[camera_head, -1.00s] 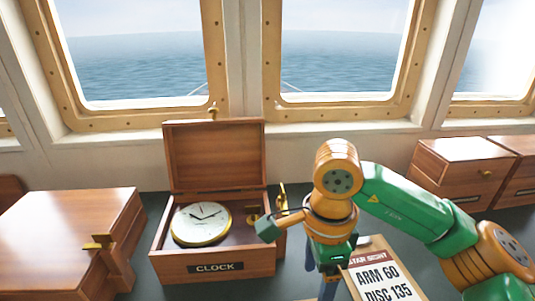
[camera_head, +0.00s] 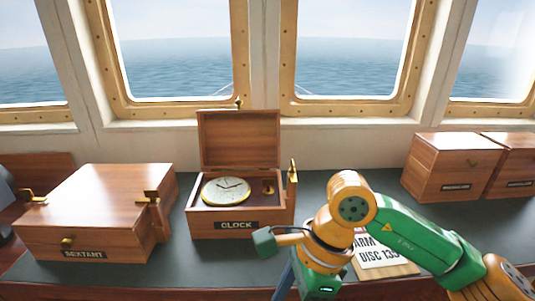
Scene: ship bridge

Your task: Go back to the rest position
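My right arm comes in from the right, green and orange, bent over the front of the desk. Its gripper (camera_head: 312,286) is low at the bottom edge, in front and to the right of the clock box; its fingertips are cut off or hidden. My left gripper is not in view. The clock box (camera_head: 236,226) stands open with its lid upright. A round white clock (camera_head: 226,190) lies inside it, with a small brass piece (camera_head: 268,187) to its right.
A shut sextant box (camera_head: 100,205) stands at the left. A placard (camera_head: 385,250) on a wooden board is partly behind my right arm. Two wooden boxes (camera_head: 452,170) stand at the back right.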

